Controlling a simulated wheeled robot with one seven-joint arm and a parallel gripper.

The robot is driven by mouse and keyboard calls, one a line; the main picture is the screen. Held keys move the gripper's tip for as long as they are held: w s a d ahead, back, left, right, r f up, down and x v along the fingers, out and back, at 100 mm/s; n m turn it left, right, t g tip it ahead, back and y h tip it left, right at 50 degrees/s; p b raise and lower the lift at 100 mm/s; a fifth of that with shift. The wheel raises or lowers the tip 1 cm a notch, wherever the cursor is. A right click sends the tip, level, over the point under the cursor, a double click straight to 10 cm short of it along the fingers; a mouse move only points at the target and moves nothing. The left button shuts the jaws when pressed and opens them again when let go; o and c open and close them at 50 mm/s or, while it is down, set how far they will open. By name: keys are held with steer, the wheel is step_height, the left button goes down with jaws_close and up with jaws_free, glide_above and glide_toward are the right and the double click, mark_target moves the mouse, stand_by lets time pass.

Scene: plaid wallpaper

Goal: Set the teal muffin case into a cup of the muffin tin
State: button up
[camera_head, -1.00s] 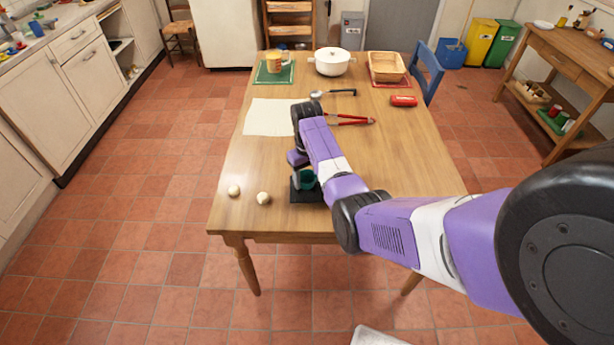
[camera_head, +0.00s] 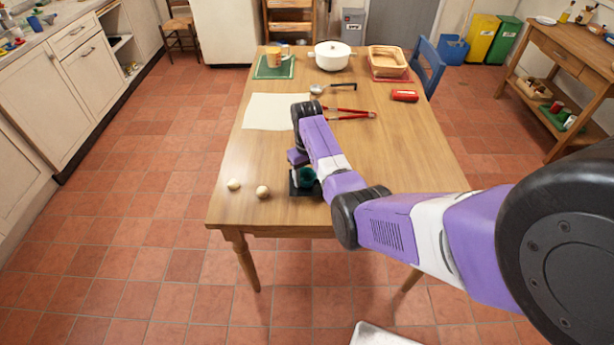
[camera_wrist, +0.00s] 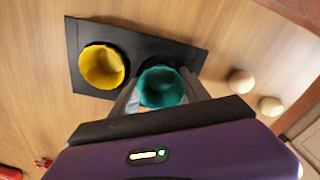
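The teal muffin case (camera_wrist: 162,88) is between the two fingers of my gripper (camera_wrist: 161,97) in the wrist view, and the fingers are closed against its sides. It also shows in the head view (camera_head: 305,177), below my arm. The black muffin tin (camera_wrist: 190,56) lies on the table; a yellow muffin case (camera_wrist: 102,66) sits in one of its cups. The teal case is in front of the tin's other cup, whose dark rim (camera_wrist: 152,54) is mostly hidden. I cannot tell whether the case is inside that cup or just above it.
Two pale eggs or balls, one here (camera_head: 234,184) and one here (camera_head: 263,192), lie left of the tin. Red-handled tongs (camera_head: 350,114), a white sheet (camera_head: 276,112) and a white pot (camera_head: 332,56) are farther back. The table's near edge is close to the tin.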

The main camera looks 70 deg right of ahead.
step_height(320, 180, up, 8)
stand_by(0.5)
steer(key=shift+f, duration=0.1)
stand_by(0.4)
